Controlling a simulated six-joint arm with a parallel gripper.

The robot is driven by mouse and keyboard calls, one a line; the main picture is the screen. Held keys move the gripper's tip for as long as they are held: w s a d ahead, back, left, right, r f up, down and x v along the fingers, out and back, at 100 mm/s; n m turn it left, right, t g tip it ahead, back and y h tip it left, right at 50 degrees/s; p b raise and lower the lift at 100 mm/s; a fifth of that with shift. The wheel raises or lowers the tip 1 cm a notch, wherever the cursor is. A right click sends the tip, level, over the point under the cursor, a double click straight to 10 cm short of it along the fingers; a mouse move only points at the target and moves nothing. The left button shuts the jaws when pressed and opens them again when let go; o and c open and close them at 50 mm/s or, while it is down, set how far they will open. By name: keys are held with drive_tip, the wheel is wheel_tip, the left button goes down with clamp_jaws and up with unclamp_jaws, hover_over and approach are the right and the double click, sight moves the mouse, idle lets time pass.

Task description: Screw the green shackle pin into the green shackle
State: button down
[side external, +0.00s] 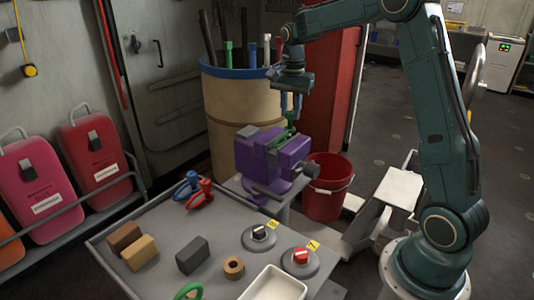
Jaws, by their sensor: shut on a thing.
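The green shackle (282,137) is held at the top of a purple vise (268,158) and is small in this view. My gripper (291,110) points down just above the vise, with its fingers shut on a small green piece (291,117) that looks like the green shackle pin. The fingers hide part of the pin. I cannot tell whether the pin is inside the shackle or only touching it.
A grey table (225,215) holds a blue shackle (187,184), a red shackle (200,194), several blocks, two knobs, a white tray (273,284) and a green ring-shaped part (188,291). A tan barrel (238,115) and red bucket (326,187) stand close to the vise.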

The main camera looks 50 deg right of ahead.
sight(286, 131)
drive_tip(key=shift+f, duration=1.25)
idle(2.8)
drive_tip(key=m, duration=0.4)
drive_tip(key=shift+m, duration=0.3)
drive_tip(key=shift+f+m, duration=0.1)
drive_tip(key=shift+m, duration=2.5)
drive_tip(key=m, duration=0.9)
drive_tip(key=shift+m, duration=0.4)
